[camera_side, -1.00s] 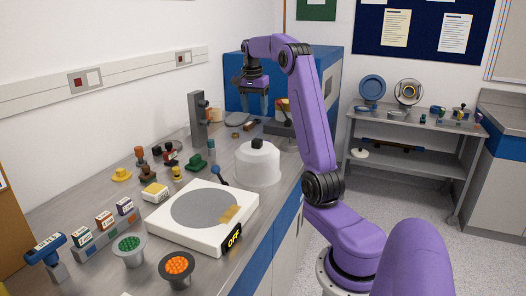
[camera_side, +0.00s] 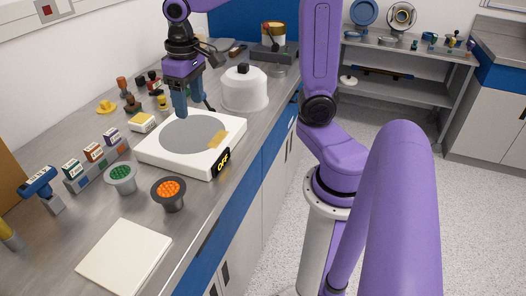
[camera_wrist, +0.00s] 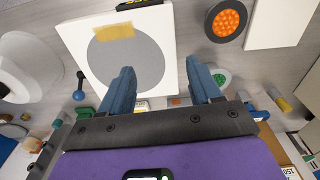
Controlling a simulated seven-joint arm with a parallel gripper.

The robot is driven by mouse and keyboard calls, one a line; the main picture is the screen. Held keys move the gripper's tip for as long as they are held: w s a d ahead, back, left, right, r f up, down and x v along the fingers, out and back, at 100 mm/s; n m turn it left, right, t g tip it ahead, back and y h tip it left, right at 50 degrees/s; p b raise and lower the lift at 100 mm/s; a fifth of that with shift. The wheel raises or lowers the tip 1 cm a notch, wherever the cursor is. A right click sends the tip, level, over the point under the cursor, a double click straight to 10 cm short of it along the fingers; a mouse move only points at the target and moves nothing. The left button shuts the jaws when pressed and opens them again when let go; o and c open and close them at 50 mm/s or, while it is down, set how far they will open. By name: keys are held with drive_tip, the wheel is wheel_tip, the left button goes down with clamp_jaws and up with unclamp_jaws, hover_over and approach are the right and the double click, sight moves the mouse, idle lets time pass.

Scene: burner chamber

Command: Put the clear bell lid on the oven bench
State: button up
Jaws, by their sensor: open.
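The bell lid is a whitish, cloudy dome (camera_side: 244,92) with a black knob (camera_side: 243,69) on top. It stands on the steel bench behind the white hot plate; part of it shows at the left edge of the wrist view (camera_wrist: 28,62). My gripper (camera_side: 188,108) is open, pointing down over the back left part of the hot plate, left of the lid and apart from it. In the wrist view its two blue fingers (camera_wrist: 160,70) have nothing between them. No label shows which surface is the oven bench.
The hot plate (camera_side: 227,135) reads OFF and has a tan patch. Green (camera_side: 121,176) and orange (camera_side: 168,193) bowls and a white pad (camera_side: 125,257) stand in front. Small boxes (camera_side: 93,152) line the left. A grey shelf bench (camera_side: 400,53) stands back right, with open floor before it.

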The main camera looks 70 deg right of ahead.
drive_tip(key=s+a+f+n, duration=0.2)
drive_tip(key=s+n, duration=0.4)
drive_tip(key=s, duration=0.4)
drive_tip(key=s+a+f+n, duration=0.3)
drive_tip(key=s+n, duration=0.3)
drive_tip(key=s, duration=0.4)
drive_tip(key=shift+a+f+y, duration=0.15)
drive_tip(key=shift+f+y, duration=0.15)
drive_tip(key=shift+f, duration=0.2)
